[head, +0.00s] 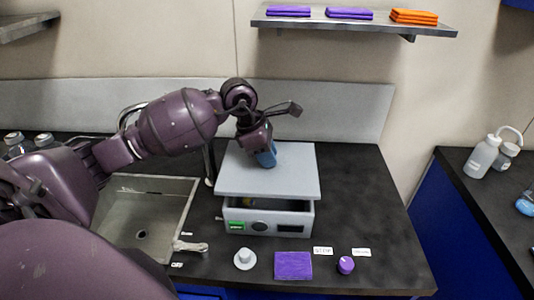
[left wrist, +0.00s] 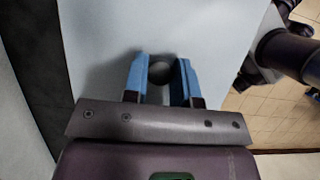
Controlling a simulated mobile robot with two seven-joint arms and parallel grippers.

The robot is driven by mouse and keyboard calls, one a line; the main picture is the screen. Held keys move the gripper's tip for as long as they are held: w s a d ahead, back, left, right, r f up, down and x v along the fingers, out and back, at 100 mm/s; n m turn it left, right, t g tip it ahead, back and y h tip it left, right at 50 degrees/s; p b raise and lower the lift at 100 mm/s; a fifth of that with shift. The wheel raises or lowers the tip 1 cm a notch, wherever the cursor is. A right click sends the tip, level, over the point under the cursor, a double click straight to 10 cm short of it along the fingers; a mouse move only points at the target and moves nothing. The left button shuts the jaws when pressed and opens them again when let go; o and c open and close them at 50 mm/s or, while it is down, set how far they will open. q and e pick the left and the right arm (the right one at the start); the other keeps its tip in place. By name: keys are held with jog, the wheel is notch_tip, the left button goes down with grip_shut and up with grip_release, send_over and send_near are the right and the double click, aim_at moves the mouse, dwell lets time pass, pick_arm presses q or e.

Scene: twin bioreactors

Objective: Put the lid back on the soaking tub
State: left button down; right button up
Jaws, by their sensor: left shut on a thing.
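The soaking tub (head: 296,222) is a light grey box with a green display and a round dial on its front, standing on the dark counter. Its flat grey lid (head: 266,184) is above the tub, with a dark gap showing at the front between lid and tub. Something yellowish shows dimly in the gap. My left gripper (head: 268,158) is over the lid, its blue fingers shut on the lid's round knob. In the left wrist view the dark knob (left wrist: 160,72) sits between the blue fingers, and the pale lid (left wrist: 100,30) fills the middle. My right gripper is not seen.
A sink (head: 140,232) with a tap lies left of the tub. In front are a white knobbed piece (head: 244,259), a purple cloth (head: 293,265) and a purple knob (head: 346,265). A shelf (head: 352,25) hangs above. The counter right of the tub is clear.

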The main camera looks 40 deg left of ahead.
pick_arm(q)
jog(key=shift+d+f, duration=0.2)
jog(key=shift+f, duration=0.2)
jog(key=shift+f+b, duration=0.65)
jog(key=shift+f, duration=0.65)
jog(key=shift+f+b, duration=0.65)
jog(key=shift+f, duration=0.25)
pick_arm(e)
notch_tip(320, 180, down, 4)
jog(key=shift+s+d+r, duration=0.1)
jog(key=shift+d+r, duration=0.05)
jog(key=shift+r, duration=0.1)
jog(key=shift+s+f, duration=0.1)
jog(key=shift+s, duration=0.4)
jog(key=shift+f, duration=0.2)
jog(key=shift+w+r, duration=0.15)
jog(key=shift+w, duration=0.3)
pick_arm(q)
jog(key=shift+f, duration=0.1)
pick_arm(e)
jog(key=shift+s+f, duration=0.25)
